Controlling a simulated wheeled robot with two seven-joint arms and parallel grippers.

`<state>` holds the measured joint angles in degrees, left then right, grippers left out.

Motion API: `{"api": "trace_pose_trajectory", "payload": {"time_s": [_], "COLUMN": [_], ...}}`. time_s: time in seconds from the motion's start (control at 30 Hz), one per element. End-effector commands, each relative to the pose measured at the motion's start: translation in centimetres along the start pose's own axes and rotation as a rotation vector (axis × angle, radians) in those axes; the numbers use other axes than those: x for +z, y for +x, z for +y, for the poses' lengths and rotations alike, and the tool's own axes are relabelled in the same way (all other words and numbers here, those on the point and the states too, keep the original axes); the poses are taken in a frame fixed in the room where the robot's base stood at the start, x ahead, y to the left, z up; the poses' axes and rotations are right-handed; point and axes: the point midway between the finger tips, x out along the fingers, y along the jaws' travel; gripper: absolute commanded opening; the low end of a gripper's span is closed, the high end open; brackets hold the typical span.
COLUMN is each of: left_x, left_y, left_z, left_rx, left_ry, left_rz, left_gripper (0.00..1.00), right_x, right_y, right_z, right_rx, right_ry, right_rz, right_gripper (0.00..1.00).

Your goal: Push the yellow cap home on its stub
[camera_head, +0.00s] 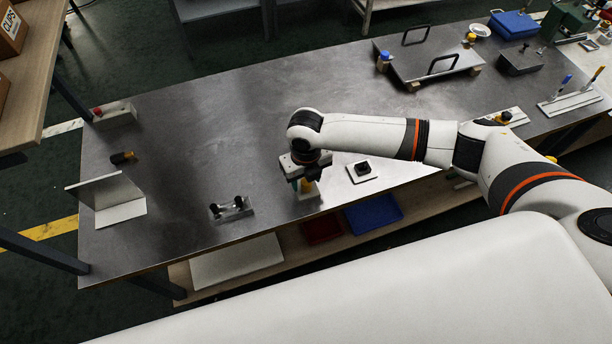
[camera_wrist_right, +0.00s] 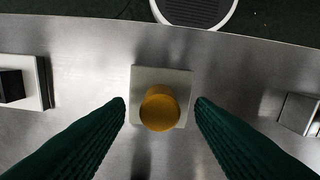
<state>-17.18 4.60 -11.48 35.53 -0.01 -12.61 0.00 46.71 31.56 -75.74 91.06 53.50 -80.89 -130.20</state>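The yellow cap (camera_wrist_right: 160,108) stands upright over a pale square plate (camera_wrist_right: 145,76) in the right wrist view. In the head view the cap (camera_head: 306,186) shows small under my right gripper, near the front edge of the metal bench. The stub is hidden under the cap, so I cannot tell how far down the cap sits. My right gripper (camera_wrist_right: 160,104) is open. Its two green fingers lie on either side of the cap, with a visible gap at each side. In the head view the right gripper (camera_head: 304,180) points down and partly covers the plate. My left gripper is in neither view.
A fixture with black knobs (camera_head: 231,208) stands left of the cap. A pale plate with a black block (camera_head: 362,171) lies to the right. An angled plate (camera_head: 110,197) stands at the bench's left end. The middle of the bench (camera_head: 215,120) is clear.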

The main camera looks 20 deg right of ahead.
Motion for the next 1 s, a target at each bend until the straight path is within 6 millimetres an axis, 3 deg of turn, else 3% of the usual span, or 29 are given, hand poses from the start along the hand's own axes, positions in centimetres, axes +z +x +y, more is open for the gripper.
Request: {"api": "trace_pose_trajectory", "payload": {"time_s": [0.37,0.8,1.0], "left_x": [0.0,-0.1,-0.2], "left_y": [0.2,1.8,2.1], "left_z": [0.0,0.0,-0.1], "left_rx": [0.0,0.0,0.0], "left_ry": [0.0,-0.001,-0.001], "left_rz": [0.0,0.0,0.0], "left_gripper": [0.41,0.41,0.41], "right_x": [-0.1,-0.1,0.0], "right_y": [-0.9,-9.4,-11.6], "right_z": [0.0,0.0,0.0], "right_rx": [0.0,0.0,-0.001], "right_ry": [0.001,-0.001,-0.001], "right_rz": [0.003,0.005,0.001], "right_gripper": [0.49,0.49,0.49]}}
